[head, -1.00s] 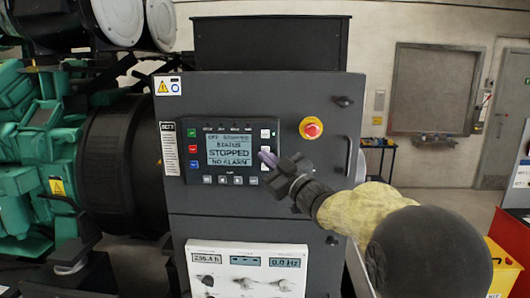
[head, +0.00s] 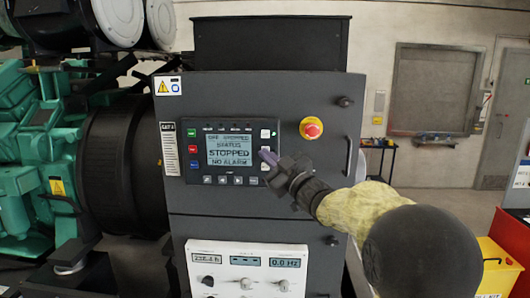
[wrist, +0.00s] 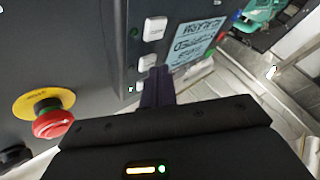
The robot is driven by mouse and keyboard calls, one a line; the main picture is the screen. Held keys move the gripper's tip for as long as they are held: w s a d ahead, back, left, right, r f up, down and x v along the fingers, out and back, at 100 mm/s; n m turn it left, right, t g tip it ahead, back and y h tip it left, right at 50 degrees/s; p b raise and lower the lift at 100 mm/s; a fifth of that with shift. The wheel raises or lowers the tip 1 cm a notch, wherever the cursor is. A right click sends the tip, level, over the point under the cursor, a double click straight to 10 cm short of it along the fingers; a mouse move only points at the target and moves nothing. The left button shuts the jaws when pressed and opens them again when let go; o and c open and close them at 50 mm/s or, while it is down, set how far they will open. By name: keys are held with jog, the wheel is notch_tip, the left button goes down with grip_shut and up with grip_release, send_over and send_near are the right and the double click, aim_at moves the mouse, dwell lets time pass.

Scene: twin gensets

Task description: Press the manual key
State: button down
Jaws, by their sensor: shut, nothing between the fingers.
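The controller (head: 230,153) is a dark panel on the grey cabinet. Its screen (head: 225,149) reads STOPPED and NO ALARM. Pale keys run down its right side, among them an upper key (head: 265,133), and a row lies below the screen. Which key is the manual one is not legible. My gripper (head: 264,155) is shut and empty, its purple-grey fingertips at the right-side key column. In the wrist view the fingertips (wrist: 157,82) overlap the keys' edge, just beside a white key (wrist: 147,62); another white key (wrist: 155,28) is clear of them. Contact cannot be told.
A red emergency stop (head: 311,128) on a yellow ring sits right of the controller, and shows close by in the wrist view (wrist: 52,120). A vertical handle (head: 348,157) is at the cabinet's right edge. A white lower panel (head: 247,270) with knobs lies below.

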jog(key=shift+w, duration=0.25)
dwell(0.3)
jog(key=shift+s, duration=0.15)
jog(key=shift+s+b, duration=0.7)
jog(key=shift+s, duration=0.05)
jog(key=s+b, duration=0.3)
jog(key=s, duration=0.3)
dwell(0.5)
jog(key=shift+a, duration=0.1)
